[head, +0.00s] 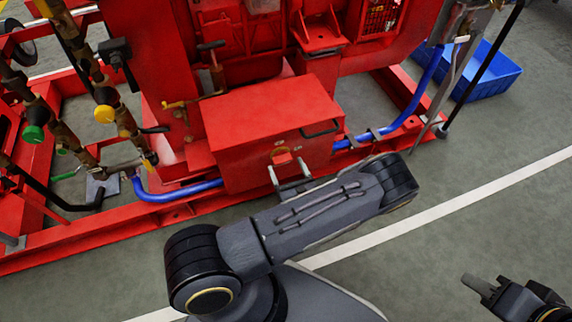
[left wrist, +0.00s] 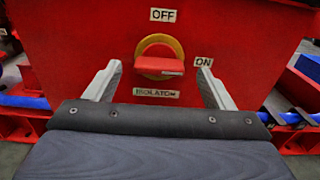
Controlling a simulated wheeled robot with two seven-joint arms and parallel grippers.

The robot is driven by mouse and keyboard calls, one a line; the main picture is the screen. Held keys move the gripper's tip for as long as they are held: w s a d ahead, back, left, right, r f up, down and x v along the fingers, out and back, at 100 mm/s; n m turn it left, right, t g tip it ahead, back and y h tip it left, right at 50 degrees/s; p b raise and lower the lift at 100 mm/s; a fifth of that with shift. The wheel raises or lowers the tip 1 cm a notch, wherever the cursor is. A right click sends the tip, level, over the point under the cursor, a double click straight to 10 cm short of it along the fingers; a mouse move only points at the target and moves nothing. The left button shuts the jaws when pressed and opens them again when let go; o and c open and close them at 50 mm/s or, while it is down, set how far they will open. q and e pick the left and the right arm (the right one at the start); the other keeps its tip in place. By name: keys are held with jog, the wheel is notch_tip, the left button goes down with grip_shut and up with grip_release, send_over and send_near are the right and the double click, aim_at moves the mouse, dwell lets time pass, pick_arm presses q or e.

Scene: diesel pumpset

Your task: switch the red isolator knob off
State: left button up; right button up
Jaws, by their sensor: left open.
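The red isolator knob (head: 282,158) is on the front of a red box (head: 270,112). In the left wrist view the knob (left wrist: 160,66) has a yellow ring behind it, and its handle lies level, in line with the ON label (left wrist: 205,62) at its right. The OFF label (left wrist: 163,15) is above it and an ISOLATOR label (left wrist: 156,93) below. My left gripper (head: 289,182) is open in front of the knob, one finger to each side, and holds nothing. The left wrist view shows both fingers (left wrist: 158,88) apart. My right gripper (head: 481,286) is far off at the lower right.
A blue hose (head: 180,190) runs along the red base frame (head: 120,220) on both sides of the box. Pipes with yellow and green valve handles stand at the left. A blue crate (head: 487,72) is on the floor at upper right. The front floor is clear.

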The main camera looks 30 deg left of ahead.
aim_at(282, 159)
pick_arm(q)
jog(key=shift+x, duration=1.4)
jog(key=c, duration=1)
